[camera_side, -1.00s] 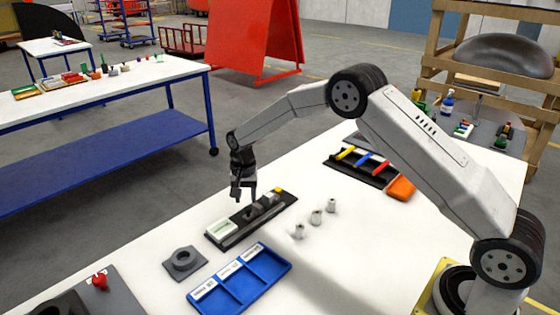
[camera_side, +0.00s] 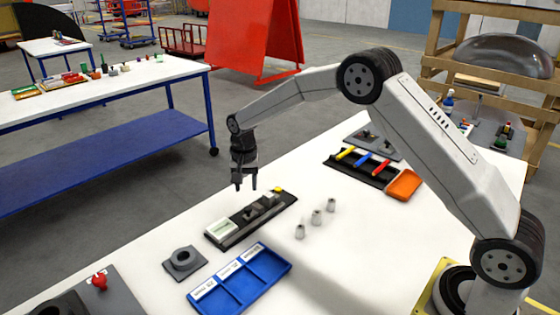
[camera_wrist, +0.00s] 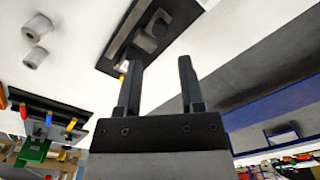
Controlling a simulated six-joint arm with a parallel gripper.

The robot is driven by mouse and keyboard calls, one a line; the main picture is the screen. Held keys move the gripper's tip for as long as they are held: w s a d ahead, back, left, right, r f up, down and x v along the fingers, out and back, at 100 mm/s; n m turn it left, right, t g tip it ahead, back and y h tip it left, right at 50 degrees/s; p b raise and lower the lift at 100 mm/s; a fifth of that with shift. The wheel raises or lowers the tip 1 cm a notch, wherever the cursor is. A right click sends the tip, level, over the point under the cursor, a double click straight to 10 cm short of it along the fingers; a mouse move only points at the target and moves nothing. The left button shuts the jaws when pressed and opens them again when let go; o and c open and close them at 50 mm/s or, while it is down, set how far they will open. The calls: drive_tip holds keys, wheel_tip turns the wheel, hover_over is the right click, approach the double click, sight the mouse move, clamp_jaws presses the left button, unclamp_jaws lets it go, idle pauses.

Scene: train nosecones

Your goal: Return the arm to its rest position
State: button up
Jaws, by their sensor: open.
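My gripper (camera_side: 245,187) hangs pointing down in the side view, above and clear of the black fixture. Its two fingers are apart with nothing between them, and they also show apart in the wrist view (camera_wrist: 158,85). The black fixture (camera_side: 232,236) lies on the white table below it, with a pale green-white block (camera_side: 220,228), dark grey parts and a small yellow piece (camera_side: 278,190) on it. The fixture also shows in the wrist view (camera_wrist: 122,40), ahead of the fingers.
Several small grey cylinders (camera_side: 316,217) stand right of the fixture. A blue divided tray (camera_side: 262,291) and a grey ring block (camera_side: 184,262) lie in front. A black rack with coloured pieces (camera_side: 345,175) and an orange tray (camera_side: 404,185) lie at the back right. Open table (camera_side: 370,250) lies between.

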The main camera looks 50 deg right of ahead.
drive_tip(key=s+r+n+t, duration=0.2)
drive_tip(key=s+n, duration=0.6)
drive_tip(key=s, duration=1.9)
drive_tip(key=shift+s+d+r+n, duration=0.3)
drive_tip(key=shift+s+r, duration=0.1)
drive_tip(key=shift+r, duration=0.1)
